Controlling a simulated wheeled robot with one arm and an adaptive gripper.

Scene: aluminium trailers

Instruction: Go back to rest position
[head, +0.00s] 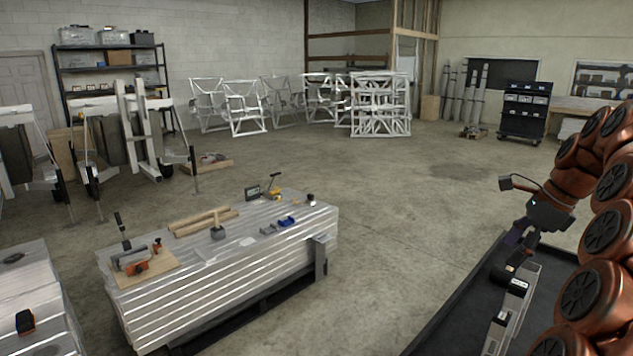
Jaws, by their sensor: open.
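My gripper (513,256) is at the right of the head view, at the end of my copper-coloured folded arm. It points down over the dark tray (460,318) on my base. A grey box-like item (512,312) stands on the tray, just below the gripper. The fingers look dark and small against the tray. The gripper is open, and I see nothing held in it. I cannot tell whether the fingertips touch the grey item.
A metal-topped workbench (215,285) with several tools stands left of centre. Another bench (30,300) is at the lower left. White metal frames (380,105), a shelf rack (110,75) and a black tool cart (524,112) stand farther back. The middle floor is clear.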

